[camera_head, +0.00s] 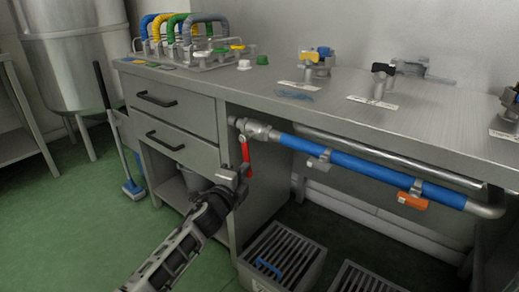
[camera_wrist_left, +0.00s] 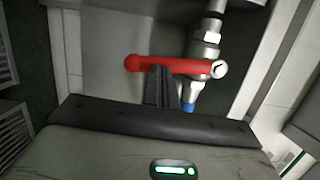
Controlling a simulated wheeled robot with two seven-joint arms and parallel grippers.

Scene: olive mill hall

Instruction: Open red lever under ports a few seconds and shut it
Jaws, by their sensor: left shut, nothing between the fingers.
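The red lever (camera_head: 245,151) hangs down from a metal valve (camera_head: 257,131) at the left end of the blue pipe under the bench's front edge. In the left wrist view the red lever (camera_wrist_left: 165,65) lies across the picture, with its pivot on the valve (camera_wrist_left: 204,50) at its right. My left gripper (camera_head: 237,176) is shut and empty at the lever's lower part. In the wrist view its closed fingertips (camera_wrist_left: 162,72) meet the lever's middle; whether they touch it I cannot tell. My right gripper is not in view.
Drawers (camera_head: 172,106) stand left of the valve. Slatted crates (camera_head: 283,252) sit below. Valves with coloured handles (camera_head: 317,60) and coloured hoses (camera_head: 205,30) are on the bench.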

